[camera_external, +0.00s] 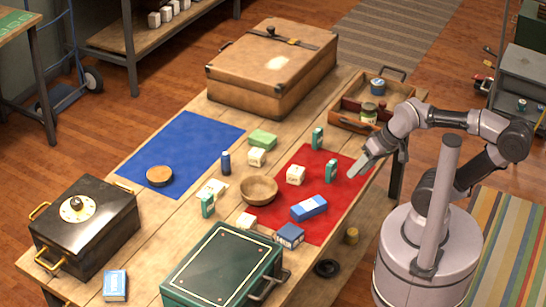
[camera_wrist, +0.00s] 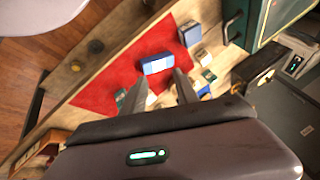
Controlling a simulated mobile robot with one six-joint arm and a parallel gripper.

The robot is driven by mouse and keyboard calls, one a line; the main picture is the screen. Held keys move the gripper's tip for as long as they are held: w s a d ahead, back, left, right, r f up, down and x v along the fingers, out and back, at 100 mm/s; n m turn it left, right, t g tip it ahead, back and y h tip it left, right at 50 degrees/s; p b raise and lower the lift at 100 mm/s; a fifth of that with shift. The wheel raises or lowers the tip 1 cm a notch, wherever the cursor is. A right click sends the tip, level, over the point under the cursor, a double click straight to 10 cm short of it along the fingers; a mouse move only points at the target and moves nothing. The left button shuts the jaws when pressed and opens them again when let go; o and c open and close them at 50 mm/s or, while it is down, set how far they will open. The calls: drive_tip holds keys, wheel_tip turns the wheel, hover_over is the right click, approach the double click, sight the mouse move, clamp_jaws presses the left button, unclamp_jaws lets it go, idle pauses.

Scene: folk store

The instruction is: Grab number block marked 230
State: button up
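Several small white blocks with dark marks lie on the table; the marks are too small to read, so I cannot tell which is 230. One white block (camera_external: 296,175) sits on the red cloth (camera_external: 335,205). Another white block (camera_external: 257,157) is by a green box, a third (camera_external: 245,222) is near the green chest. My gripper (camera_external: 357,171) is above the right side of the red cloth, apart from the blocks. In the wrist view its two fingers (camera_wrist: 158,88) are spread with nothing held.
A wooden bowl (camera_external: 259,190), a blue-white box (camera_external: 309,208), a dark blue box (camera_external: 289,236) and teal boxes (camera_external: 331,170) stand close by. A green chest (camera_external: 222,268), black safe (camera_external: 84,227), brown suitcase (camera_external: 270,66) and wooden tray (camera_external: 345,122) surround them. The blue cloth (camera_external: 190,140) is mostly clear.

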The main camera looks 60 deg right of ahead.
idle(0.4)
drive_tip(key=o, duration=0.7)
